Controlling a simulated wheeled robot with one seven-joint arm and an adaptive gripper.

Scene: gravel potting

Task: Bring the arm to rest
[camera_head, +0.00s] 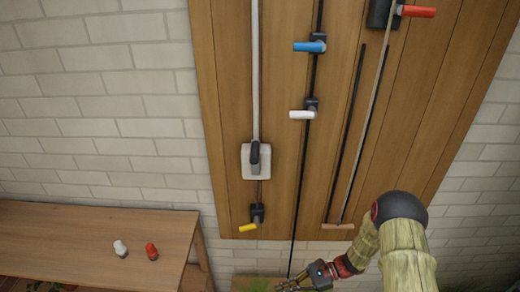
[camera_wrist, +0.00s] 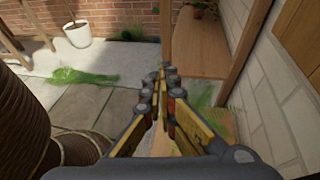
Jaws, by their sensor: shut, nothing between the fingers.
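My gripper (camera_head: 283,286) is at the bottom edge of the head view, below the wooden board, with my arm bent above and to its right. In the wrist view my gripper (camera_wrist: 162,72) shows its yellow-sided fingers together and empty, pointing out over the ground. Part of the gripper is cut off by the lower edge of the head view.
A wooden board (camera_head: 285,120) on the brick wall carries blue, white, red and yellow handles. A wooden table (camera_head: 85,240) at left holds a white and a red small object. In the wrist view a white pot (camera_wrist: 78,35) stands on paving.

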